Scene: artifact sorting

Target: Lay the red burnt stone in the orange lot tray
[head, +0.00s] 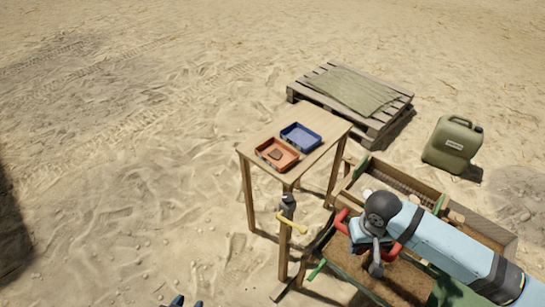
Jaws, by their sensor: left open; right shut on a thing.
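The orange lot tray (262,160) stands on the small wooden table, at its near left side. A dark reddish-brown piece (276,154) lies inside it; I cannot tell for sure whether it is the red burnt stone. My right gripper (375,257) is at the lower right, over the wooden frame and well away from the tray. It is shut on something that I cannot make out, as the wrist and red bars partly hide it. My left gripper (187,301) is open at the bottom edge, mostly cut off, left of the table and lower than it.
A blue tray (300,136) sits right behind the orange one on the table (315,114). A yellow-handled tool (290,221) shows by the table's front leg. A wooden bin (395,176), a pallet (380,127) and a green canister (452,143) stand farther right. Sand at left is clear.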

